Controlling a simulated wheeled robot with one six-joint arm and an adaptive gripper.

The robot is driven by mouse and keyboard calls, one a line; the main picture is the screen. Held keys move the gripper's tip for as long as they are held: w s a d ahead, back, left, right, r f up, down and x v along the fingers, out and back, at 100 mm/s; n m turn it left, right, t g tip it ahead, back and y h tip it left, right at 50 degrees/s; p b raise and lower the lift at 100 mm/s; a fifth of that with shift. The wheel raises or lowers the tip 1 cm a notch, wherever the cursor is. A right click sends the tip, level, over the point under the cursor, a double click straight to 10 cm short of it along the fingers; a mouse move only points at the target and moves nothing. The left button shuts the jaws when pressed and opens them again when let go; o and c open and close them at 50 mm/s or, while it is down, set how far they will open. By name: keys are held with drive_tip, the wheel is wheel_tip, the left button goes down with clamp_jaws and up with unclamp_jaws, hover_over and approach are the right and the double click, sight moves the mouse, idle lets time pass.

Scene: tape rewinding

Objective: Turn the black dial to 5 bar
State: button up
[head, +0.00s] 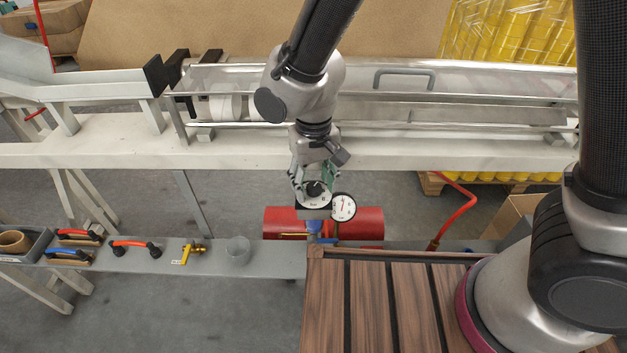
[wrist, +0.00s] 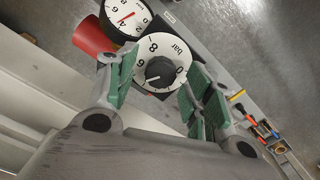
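A pale mark on the knob points to the lower left of the wrist view; the number there is not readable. The dial also shows in the head view (head: 315,188), under my gripper (head: 313,180). My gripper (wrist: 164,75) is open, with green-padded fingers on either side of the dial and gaps between pads and knob. A white pressure gauge (wrist: 125,17) with a red needle is beside it, also in the head view (head: 343,207).
A red cylinder (head: 365,223) lies behind the gauge. A slatted wooden surface (head: 370,310) is in front. A white beam (head: 240,150) runs behind.

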sight(315, 186)
wheel_tip(315, 186, up, 12)
idle(0.6)
drive_tip(key=s+d+r+m+t, duration=0.1)
drive_tip(key=d+r, duration=0.3)
drive_tip(key=d, duration=0.9)
drive_tip(key=s+d+r+m+t, duration=0.2)
drive_tip(key=s+d+r, duration=0.1)
drive_tip(key=d, duration=1)
drive_tip(key=s+d+r+m+t, duration=0.1)
drive_tip(key=d+r, duration=0.4)
drive_tip(key=d, duration=0.8)
drive_tip(key=shift+s+d+r+m, duration=0.2)
drive_tip(key=shift+s+d+m, duration=0.2)
drive_tip(key=shift+m, duration=0.3)
